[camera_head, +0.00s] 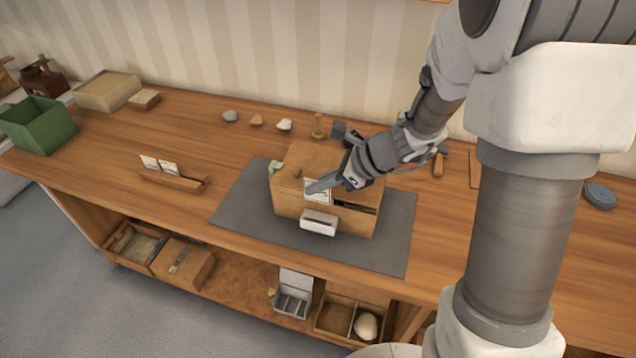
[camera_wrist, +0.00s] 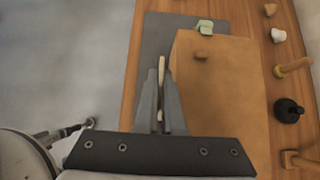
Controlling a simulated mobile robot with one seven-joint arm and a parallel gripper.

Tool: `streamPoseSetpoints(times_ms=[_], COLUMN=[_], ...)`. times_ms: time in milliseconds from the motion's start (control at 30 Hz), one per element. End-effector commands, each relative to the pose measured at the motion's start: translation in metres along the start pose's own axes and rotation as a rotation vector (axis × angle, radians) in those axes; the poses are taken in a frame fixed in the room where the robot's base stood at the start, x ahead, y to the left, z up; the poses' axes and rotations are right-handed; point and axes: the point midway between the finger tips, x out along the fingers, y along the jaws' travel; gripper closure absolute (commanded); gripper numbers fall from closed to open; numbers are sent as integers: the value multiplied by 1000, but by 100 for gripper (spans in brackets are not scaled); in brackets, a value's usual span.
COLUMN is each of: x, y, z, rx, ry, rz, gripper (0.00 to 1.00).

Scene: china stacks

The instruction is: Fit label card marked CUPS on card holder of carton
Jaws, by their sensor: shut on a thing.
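The carton (camera_head: 309,160) is a brown box on a grey mat, and its top also shows in the wrist view (camera_wrist: 225,95). A white card holder (camera_head: 319,222) sits low on its front face. My gripper (camera_head: 320,186) is in front of the carton's upper front, above the holder. It is shut on a white label card (camera_head: 318,197), seen edge-on between the fingers (camera_wrist: 161,82) in the wrist view (camera_wrist: 162,68). The card's lettering is too small to read. The card's lower edge appears above the holder, apart from it.
The grey mat (camera_head: 240,205) lies on a wooden bench (camera_head: 110,165). A wooden rack (camera_head: 173,182) with white cards stands at left. A green box (camera_head: 38,125) stands farther left. Small stones and tools lie behind the carton. A shelf below holds several boxes.

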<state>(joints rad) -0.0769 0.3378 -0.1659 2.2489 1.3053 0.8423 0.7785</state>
Motion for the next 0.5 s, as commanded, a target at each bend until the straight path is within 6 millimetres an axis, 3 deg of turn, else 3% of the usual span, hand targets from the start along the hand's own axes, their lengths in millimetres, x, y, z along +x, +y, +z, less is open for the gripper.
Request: streamPoseSetpoints(times_ms=[500], x=[25], y=[0], z=[-26], rx=[1], ry=[0], rz=[0], gripper=[100])
